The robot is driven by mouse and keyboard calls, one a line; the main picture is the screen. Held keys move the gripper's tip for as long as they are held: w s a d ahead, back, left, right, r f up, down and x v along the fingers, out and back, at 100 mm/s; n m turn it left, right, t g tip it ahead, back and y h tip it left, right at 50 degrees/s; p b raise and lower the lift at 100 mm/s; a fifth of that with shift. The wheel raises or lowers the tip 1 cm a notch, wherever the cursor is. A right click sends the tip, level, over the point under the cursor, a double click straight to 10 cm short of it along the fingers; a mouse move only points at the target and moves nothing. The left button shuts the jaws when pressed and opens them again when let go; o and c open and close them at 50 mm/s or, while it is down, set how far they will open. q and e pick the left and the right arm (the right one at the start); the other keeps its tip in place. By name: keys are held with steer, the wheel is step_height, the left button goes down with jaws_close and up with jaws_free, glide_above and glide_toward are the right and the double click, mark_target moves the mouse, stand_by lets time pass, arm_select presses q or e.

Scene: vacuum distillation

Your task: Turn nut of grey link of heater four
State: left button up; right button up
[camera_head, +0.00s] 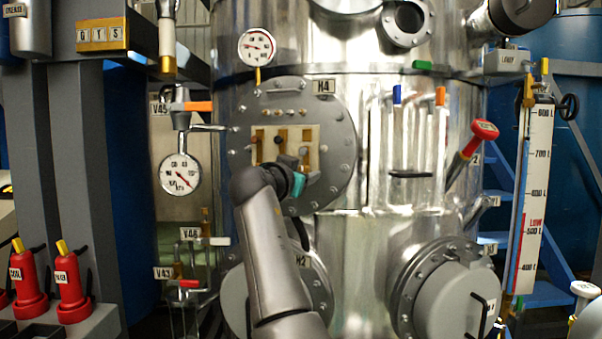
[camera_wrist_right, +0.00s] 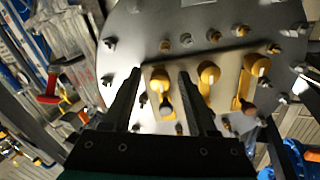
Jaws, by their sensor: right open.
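Heater four is the round grey bolted flange (camera_head: 340,130) on the steel vessel, with an H4 label (camera_head: 323,86) above it. Its pale panel (camera_head: 268,132) carries brass links and nuts; the panel also shows in the right wrist view (camera_wrist_right: 226,88). My right gripper (camera_wrist_right: 160,74) is open in front of the panel. Between its fingers I see a brass nut (camera_wrist_right: 158,78) with a grey knob-like piece (camera_wrist_right: 167,107) below it; contact cannot be told. In the head view my right gripper (camera_head: 303,162) covers the panel's lower right. My left gripper is not in view.
Brass links (camera_wrist_right: 208,75) and (camera_wrist_right: 250,85) stand right of the fingers. Bolts ring the flange. A pressure gauge (camera_head: 257,47) sits above heater four, another gauge (camera_head: 179,174) to its left. Vertical steel pipes (camera_head: 376,150) and a red-handled valve (camera_head: 484,130) are to the right.

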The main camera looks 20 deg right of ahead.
steer(key=b+v, duration=0.2)
steer(key=v, duration=1.3)
steer(key=shift+s+a, duration=0.1)
